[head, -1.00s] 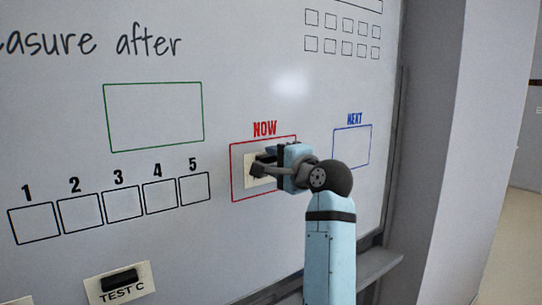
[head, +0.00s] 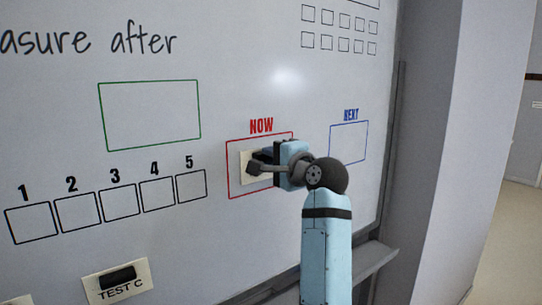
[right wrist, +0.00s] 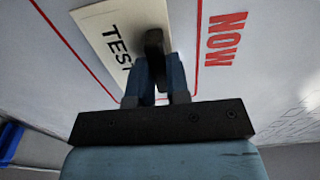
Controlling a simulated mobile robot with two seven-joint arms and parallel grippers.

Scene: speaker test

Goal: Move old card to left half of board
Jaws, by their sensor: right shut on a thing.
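A cream card (head: 246,165) is inside the red NOW box (head: 229,181) on the whiteboard (head: 60,120). It also shows in the right wrist view (right wrist: 97,24), where part of the word TEST can be read; the rest is hidden by my gripper. My right gripper (head: 256,165) is at this card, shut on it; the fingers also show in the right wrist view (right wrist: 155,70). Another cream card (head: 138,276) marked TEST C, with a black block (head: 118,278) on it, is low on the board at left. My left gripper is not in view.
A green empty box (head: 150,116) and a row of numbered empty boxes (head: 115,205) are on the board to the left. A blue NEXT box (head: 349,142) is at right. A ledge (head: 372,268) runs along the board's bottom edge. Another card's corner (head: 17,300) shows at lower left.

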